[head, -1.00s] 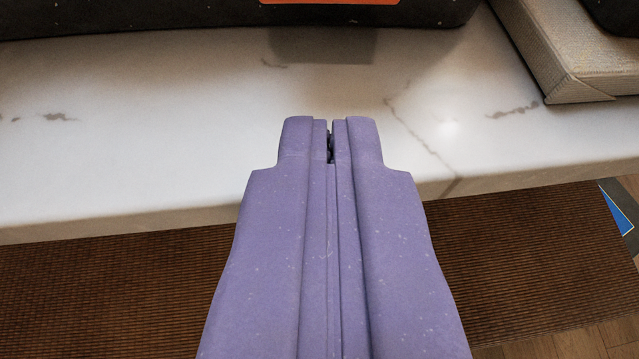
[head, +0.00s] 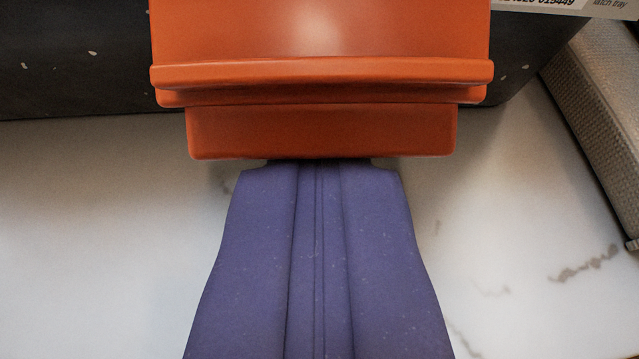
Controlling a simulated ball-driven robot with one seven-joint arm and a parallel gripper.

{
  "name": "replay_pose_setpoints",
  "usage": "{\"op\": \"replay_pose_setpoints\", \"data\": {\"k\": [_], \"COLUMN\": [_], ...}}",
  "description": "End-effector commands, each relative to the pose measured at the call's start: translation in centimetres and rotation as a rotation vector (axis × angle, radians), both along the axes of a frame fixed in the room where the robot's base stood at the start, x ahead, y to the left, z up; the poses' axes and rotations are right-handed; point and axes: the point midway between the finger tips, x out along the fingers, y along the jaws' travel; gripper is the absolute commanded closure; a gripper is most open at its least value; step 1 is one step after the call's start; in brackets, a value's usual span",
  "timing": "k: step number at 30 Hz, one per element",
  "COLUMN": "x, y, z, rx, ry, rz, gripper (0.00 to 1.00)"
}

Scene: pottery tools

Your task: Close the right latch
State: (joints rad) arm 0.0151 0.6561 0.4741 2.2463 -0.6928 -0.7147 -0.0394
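The orange latch (head: 320,80) is large in the upper middle of the head view, on the front of the dark speckled case (head: 70,75). It stands out from the case toward the camera, and its lower lip (head: 320,133) overhangs my gripper. My purple gripper (head: 318,170) comes up from the bottom of the picture with its fingers together and nothing seen between them. Its fingertips are hidden under the latch's lower lip. I cannot tell whether they touch the latch or the case.
A white marble counter (head: 110,240) lies below and in front of the case, with free room on both sides of my gripper. A beige fabric-covered block (head: 600,110) stands at the right. A white label (head: 540,5) with print shows at the top right.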

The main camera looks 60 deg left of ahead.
Motion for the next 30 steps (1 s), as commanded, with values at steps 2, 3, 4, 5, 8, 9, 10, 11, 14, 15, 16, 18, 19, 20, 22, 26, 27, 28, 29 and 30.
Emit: {"op": "replay_pose_setpoints", "data": {"k": [2,3,4,5,8,9,10,11,14,15,16,18,19,20,22,26,27,28,29,30], "x": [0.0,0.0,0.0,0.0,-0.2,-0.3,-0.4,-0.5,-0.9,-1.0,-1.1,-1.3,-1.4,-1.4,-1.5,-1.5,-1.6,-1.6,-1.6,-1.5], "y": [0.0,0.0,0.0,0.0,-0.4,-0.7,-0.9,-1.0,-1.6,-1.8,-1.9,-2.3,-2.4,-2.5,-2.7,-2.8,-2.8,-2.8,-2.8,-2.7], "z": [1.3,1.7,1.9,2.2,2.7,2.9,3.1,3.2,3.7,4.0,4.2,4.7,4.9,5.2,5.7,6.8,7.1,7.4,7.6,7.9], "rx": [0.001,0.002,0.002,0.002,0.002,0.002,0.002,0.002,0.002,0.001,0.001,0.002,0.002,0.002,0.001,0.002,0.002,0.002,0.002,0.002], "ry": [-0.002,-0.002,-0.002,-0.002,-0.002,-0.002,-0.002,-0.002,-0.001,-0.002,-0.002,-0.001,-0.001,-0.001,-0.002,-0.003,-0.003,-0.003,-0.003,-0.002], "rz": [0.000,0.000,0.000,0.000,-0.001,-0.001,-0.002,-0.001,-0.001,0.000,0.000,-0.001,-0.001,-0.001,-0.002,0.000,0.000,0.000,0.000,0.000], "gripper": [1.00,1.00,1.00,1.00,1.00,1.00,1.00,1.00,1.00,1.00,1.00,1.00,1.00,1.00,1.00,1.00,1.00,1.00,1.00,1.00]}}
